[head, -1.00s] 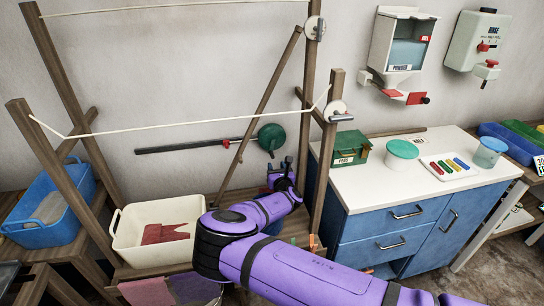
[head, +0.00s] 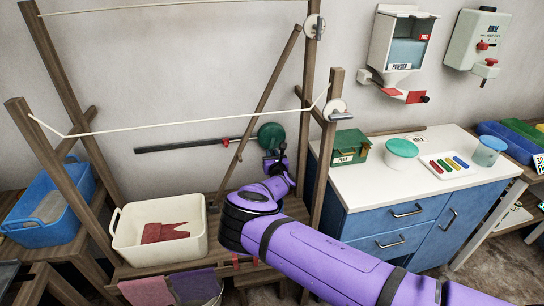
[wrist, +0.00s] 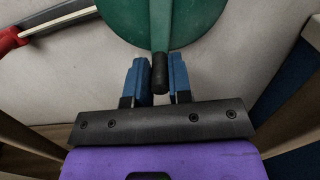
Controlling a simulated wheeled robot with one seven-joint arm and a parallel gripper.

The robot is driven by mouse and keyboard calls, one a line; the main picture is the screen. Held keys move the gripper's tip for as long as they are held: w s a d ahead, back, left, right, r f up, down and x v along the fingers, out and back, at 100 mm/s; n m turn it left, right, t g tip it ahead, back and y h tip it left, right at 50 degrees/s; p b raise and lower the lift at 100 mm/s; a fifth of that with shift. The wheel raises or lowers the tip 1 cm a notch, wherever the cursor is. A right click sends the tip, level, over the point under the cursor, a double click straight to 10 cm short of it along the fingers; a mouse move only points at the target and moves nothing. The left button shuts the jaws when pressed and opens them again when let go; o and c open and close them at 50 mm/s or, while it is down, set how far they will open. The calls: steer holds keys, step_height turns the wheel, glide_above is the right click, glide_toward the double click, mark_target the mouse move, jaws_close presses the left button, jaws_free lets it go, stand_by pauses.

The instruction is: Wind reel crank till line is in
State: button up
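The reel is a green disc (head: 271,136) on the wall at the right end of a dark rod; it also fills the top of the wrist view (wrist: 158,18). Its crank hangs downward and ends in a black handle (wrist: 160,72). My gripper (head: 274,158) is at the lower edge of the reel, partly covered by my purple wrist in the head view. In the wrist view its two blue fingers (wrist: 160,80) stand on either side of the handle, open, with a narrow gap at the left finger. How much line is out cannot be seen.
Wooden rack posts with a cord frame the space; the right post (head: 325,165) stands close to my wrist. A slanted wooden stick (head: 252,115) crosses the rod. A cream tub (head: 128,243) sits lower left, and a white counter (head: 362,184) is at right.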

jaws_close()
steer(key=shift+a, duration=0.1)
